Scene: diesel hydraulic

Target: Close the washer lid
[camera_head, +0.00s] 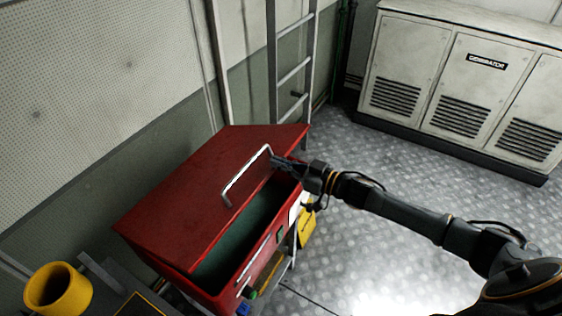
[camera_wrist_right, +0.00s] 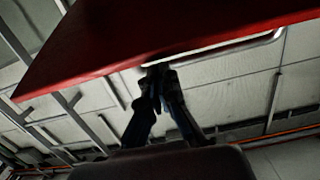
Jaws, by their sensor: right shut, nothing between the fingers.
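The red washer's lid (camera_head: 205,185) is partly open in the head view, with a dark gap between it and the washer body (camera_head: 258,262). A silver bar handle (camera_head: 235,181) runs along the lid's front. My right gripper (camera_head: 277,161) is shut and empty, at the far right end of the handle. In the right wrist view the shut fingers (camera_wrist_right: 158,72) reach up to the lid's red underside (camera_wrist_right: 150,35), close to the handle (camera_wrist_right: 235,44). I cannot tell whether they touch it. My left gripper is not in view.
A yellow cup-like object (camera_head: 57,288) stands at the lower left. A ladder (camera_head: 292,75) is fixed to the wall behind the washer. A pale generator cabinet (camera_head: 460,75) stands at the upper right. The metal floor (camera_head: 400,175) between is clear apart from my right arm above it.

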